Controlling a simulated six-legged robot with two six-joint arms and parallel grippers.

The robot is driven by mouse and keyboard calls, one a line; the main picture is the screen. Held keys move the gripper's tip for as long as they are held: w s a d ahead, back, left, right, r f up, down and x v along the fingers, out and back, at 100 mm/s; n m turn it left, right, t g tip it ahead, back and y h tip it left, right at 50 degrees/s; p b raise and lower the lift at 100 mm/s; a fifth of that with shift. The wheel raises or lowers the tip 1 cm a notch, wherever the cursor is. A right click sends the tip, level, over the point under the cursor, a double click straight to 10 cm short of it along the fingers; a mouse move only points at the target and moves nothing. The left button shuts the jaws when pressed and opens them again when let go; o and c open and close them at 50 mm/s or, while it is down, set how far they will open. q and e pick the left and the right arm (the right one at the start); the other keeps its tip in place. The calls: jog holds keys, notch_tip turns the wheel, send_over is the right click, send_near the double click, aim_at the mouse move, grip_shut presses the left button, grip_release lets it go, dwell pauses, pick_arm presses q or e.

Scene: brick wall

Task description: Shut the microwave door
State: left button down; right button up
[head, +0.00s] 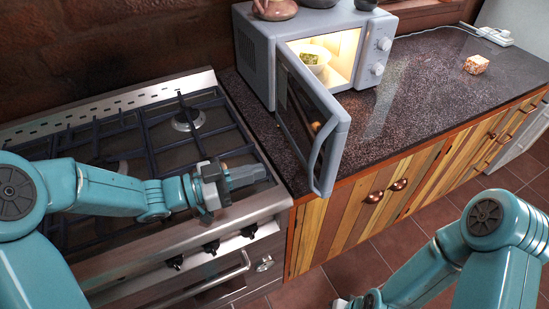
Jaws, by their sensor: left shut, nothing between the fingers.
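The grey-blue microwave (258,62) stands on the dark speckled counter at the back. Its door (312,121) is open and swung out toward the front, with the handle (328,158) at its outer edge. The lit inside holds a white bowl (314,60) with something green in it. My left gripper (262,175) is shut and empty over the right part of the stove, left of the door and apart from it.
A gas stove (110,135) with black grates lies under my left arm. Pots (274,9) sit on top of the microwave. A small block (476,64) and a power strip (488,35) lie on the counter (420,85) at right. The counter right of the door is clear.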

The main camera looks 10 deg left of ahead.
aim_at(320, 155)
pick_arm(q)
jog(key=x, duration=0.3)
jog(key=p+x, duration=0.1)
jog(key=x, duration=0.3)
jog(key=p+x, duration=0.1)
jog(key=x, duration=0.3)
jog(key=shift+s+d+r, duration=0.15)
jog(key=shift+s+d, duration=0.1)
jog(key=shift+s, duration=0.05)
jog(key=shift+w+d+p, duration=0.3)
jog(key=shift+w+d, duration=0.1)
jog(key=shift+w, duration=0.15)
jog(key=shift+s+d, duration=0.1)
